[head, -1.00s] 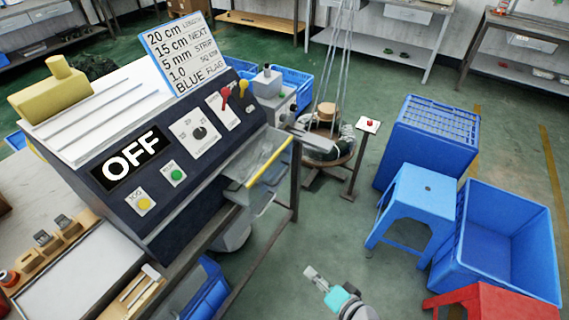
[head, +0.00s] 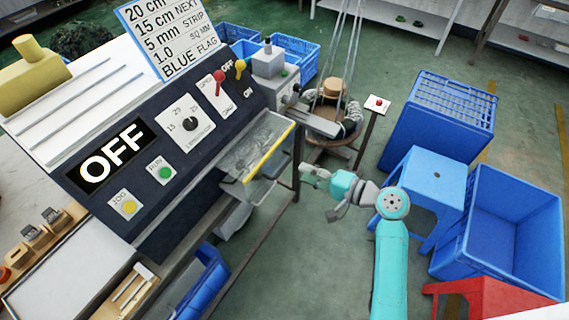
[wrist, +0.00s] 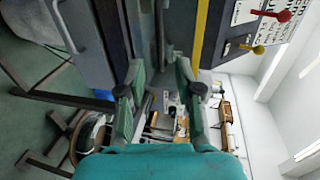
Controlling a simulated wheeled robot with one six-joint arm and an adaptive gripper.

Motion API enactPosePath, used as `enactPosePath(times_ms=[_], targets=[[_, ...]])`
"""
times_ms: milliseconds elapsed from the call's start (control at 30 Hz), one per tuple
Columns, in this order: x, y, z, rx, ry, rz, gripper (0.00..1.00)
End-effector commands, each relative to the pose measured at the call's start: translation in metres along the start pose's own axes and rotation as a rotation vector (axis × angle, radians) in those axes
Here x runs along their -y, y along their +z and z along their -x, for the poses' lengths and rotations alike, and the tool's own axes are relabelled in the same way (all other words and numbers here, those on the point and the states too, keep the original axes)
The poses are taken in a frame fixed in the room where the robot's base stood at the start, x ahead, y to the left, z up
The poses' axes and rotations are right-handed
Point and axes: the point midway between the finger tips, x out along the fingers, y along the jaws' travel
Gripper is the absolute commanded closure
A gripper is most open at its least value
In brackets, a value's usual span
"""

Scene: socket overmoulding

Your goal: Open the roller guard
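The roller guard (head: 256,143) is a clear panel with a yellow edge bar (head: 270,153) on the right end of the dark machine in the head view. It stands over the roller area, and its exact angle is hard to tell. The yellow edge also shows upright in the wrist view (wrist: 201,30). My gripper (head: 306,174) is just right of the yellow bar, apart from it in the head view. In the wrist view my gripper (wrist: 157,80) has its two fingers spread with nothing between them. The yellow edge lies right of the fingers there.
The machine's panel reads OFF (head: 110,156), with red (head: 218,76) and yellow levers. A red button on a post (head: 376,104) stands behind my arm. A blue stool (head: 424,180) and blue crates (head: 510,235) are at the right. Open floor lies below the guard.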

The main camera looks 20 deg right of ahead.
Motion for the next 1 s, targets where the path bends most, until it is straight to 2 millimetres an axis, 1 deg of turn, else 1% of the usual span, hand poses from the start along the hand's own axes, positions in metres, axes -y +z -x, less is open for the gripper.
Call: enactPosePath(times_ms=[33,200,400,600,867,900,967,1000], targets=[[0.0,0.001,-0.011,0.004,0.0,0.001,0.66],[0.0,0.001,-0.041,0.003,0.0,0.0,0.66],[0.0,0.0,-0.068,0.001,0.0,0.001,0.66],[0.0,0.0,-0.08,-0.001,0.0,0.0,0.66],[0.0,0.0,-0.08,-0.002,0.0,0.0,0.66],[0.0,0.0,-0.08,-0.002,0.0,0.0,0.71],[0.0,0.0,-0.08,-0.002,0.0,0.0,0.85],[0.0,0.0,-0.08,-0.002,0.0,0.0,0.95]])
